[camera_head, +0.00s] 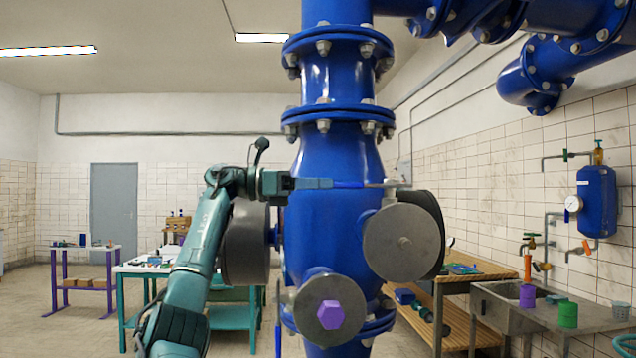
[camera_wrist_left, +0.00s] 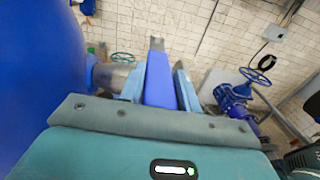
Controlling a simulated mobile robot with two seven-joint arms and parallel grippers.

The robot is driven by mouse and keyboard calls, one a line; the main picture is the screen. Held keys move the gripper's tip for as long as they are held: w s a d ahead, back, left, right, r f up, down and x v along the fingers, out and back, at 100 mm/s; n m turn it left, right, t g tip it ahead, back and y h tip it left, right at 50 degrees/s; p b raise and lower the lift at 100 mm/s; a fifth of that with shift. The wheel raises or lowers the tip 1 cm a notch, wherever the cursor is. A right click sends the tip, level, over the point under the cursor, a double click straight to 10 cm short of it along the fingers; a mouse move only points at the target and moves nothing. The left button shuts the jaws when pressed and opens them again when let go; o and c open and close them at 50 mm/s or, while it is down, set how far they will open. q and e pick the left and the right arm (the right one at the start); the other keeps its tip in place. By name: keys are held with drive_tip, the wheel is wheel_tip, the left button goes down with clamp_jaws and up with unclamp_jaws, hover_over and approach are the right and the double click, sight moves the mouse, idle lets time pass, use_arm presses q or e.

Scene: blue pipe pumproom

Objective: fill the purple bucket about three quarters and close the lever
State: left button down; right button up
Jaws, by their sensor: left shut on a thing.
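My left gripper (camera_head: 332,184) is shut on a blue lever (camera_head: 350,185) in front of the big blue pipe. The lever's bare metal end reaches right to a small fitting. In the left wrist view the blue lever (camera_wrist_left: 158,82) lies between the two light-blue fingers, its grey end pointing away from me. A small purple bucket (camera_head: 527,296) stands at the grey sink (camera_head: 560,315) on the right, below a tap (camera_head: 532,246). Its inside and fill level cannot be seen. My right gripper is not in view.
The thick blue pipe (camera_head: 335,220) with round grey discs fills the middle. A purple hexagonal knob (camera_head: 330,315) sits on the lower disc. A green container (camera_head: 568,314) stands beside the bucket. A wooden bench (camera_head: 465,275) is behind; a teal-legged table (camera_head: 235,293) stands left.

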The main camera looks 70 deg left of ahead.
use_arm(q)
drive_tip(key=shift+a+r, duration=0.1)
drive_tip(key=shift+r, duration=0.15)
drive_tip(key=c, duration=1.4)
unclamp_jaws()
drive_tip(key=shift+c, duration=0.2)
drive_tip(key=o, duration=0.4)
drive_tip(key=shift+w+a+f, duration=0.1)
drive_tip(key=shift+a+f, duration=0.15)
drive_tip(key=shift+d, duration=0.15)
